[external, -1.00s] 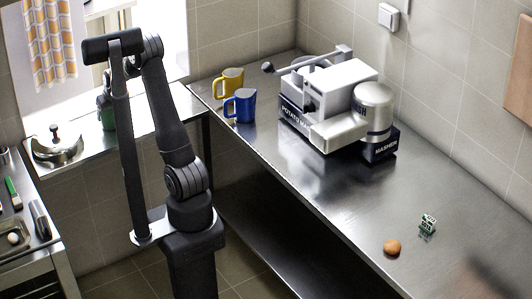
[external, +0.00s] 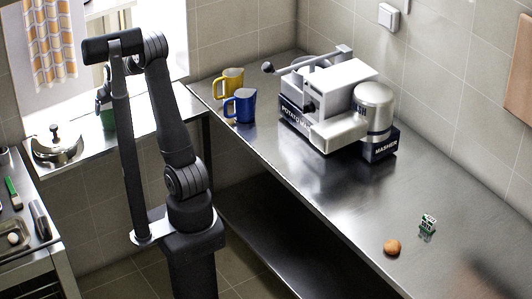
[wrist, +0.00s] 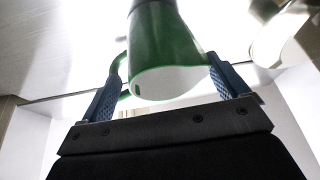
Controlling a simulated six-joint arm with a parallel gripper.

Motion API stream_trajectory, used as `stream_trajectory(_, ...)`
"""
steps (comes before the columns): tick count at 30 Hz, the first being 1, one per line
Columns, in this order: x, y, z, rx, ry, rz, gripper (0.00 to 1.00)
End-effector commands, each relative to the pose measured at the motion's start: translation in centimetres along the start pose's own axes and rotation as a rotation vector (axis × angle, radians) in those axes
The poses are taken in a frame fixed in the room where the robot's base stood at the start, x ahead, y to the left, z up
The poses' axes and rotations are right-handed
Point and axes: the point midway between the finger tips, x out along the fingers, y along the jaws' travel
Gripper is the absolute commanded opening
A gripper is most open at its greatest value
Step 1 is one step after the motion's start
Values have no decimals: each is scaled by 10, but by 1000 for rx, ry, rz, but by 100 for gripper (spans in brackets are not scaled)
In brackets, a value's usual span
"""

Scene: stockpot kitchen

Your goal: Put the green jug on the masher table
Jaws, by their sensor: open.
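The green jug (wrist: 165,45) fills the upper middle of the wrist view, with its handle to the left. My gripper (wrist: 164,70) is open, with one blue finger on each side of the jug. The left finger is close to the handle; I cannot tell whether either finger touches. In the external view the jug (external: 108,120) stands on the window-side counter, partly hidden by my gripper and arm. The masher table (external: 330,190) is the long steel table on the right, bearing the potato masher machine (external: 345,105).
A yellow mug (external: 230,82) and a blue mug (external: 241,106) stand at the table's far left end. A brown round item (external: 392,247) and a small green-white item (external: 428,224) lie near its front. The table's middle is clear.

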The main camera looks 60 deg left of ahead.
Motion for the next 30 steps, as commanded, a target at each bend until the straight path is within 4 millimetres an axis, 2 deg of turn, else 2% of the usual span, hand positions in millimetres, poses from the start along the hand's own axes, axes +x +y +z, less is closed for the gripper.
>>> stream_trajectory(1,-12,0,-1,0,5,0,92)
stream_trajectory(6,-46,0,-1,0,4,0,92)
stream_trajectory(12,-73,0,0,0,1,0,92)
stream_trajectory(14,-77,0,0,0,1,0,96)
stream_trajectory(30,-82,0,0,0,-1,0,96)
